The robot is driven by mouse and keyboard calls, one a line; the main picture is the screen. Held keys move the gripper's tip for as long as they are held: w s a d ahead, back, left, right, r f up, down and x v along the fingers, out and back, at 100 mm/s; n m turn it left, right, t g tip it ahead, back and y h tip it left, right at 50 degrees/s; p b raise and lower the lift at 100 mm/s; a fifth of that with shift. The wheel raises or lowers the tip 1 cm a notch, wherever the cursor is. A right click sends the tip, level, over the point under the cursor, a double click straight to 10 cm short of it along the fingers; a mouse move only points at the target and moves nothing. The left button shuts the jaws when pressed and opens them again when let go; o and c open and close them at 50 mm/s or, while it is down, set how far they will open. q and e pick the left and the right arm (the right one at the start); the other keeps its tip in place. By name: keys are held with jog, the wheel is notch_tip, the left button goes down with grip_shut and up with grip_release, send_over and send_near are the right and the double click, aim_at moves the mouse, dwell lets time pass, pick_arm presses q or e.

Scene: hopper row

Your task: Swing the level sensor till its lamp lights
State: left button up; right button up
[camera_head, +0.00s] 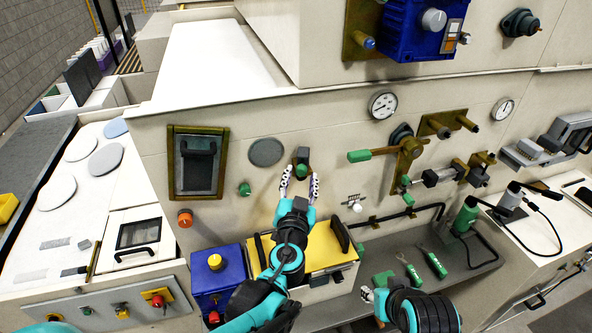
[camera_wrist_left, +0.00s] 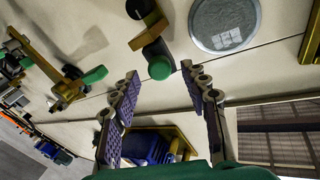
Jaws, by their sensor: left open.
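A small dark fixture with a brass mount and a green end (camera_head: 302,171), which looks like the level sensor, stands out from the beige hopper wall. In the left wrist view its green end (camera_wrist_left: 159,67) points between my fingers. My left gripper (camera_head: 300,184) is open, its fingers on either side of the green end; whether they touch it is unclear. The left wrist view shows both fingers (camera_wrist_left: 160,77) apart. I cannot tell which small fitting is the lamp. My right gripper (camera_head: 370,296) is low at the bottom, mostly hidden by its own arm.
A round grey disc (camera_head: 266,152) and a framed window (camera_head: 198,162) are left of the fixture. A green-handled lever (camera_head: 372,155) on brass sticks out at right. Below are a yellow-topped box (camera_head: 322,250) and a blue button box (camera_head: 217,278). Green-handled tools (camera_head: 436,263) lie on the grey shelf.

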aim_at(304, 173)
pick_arm(q)
jog(key=shift+w+d, duration=0.15)
jog(key=shift+w, duration=1.7)
jog(key=shift+c, duration=0.2)
jog(key=c, duration=0.9)
jog(key=shift+o, duration=0.2)
jog(key=shift+d+n+y+b, duration=0.3)
jog(key=shift+n+y, duration=0.1)
jog(key=shift+y, duration=0.2)
jog(key=shift+a, duration=0.1)
jog(key=o, duration=0.9)
jog(key=shift+s, duration=0.1)
jog(key=s, duration=1.2)
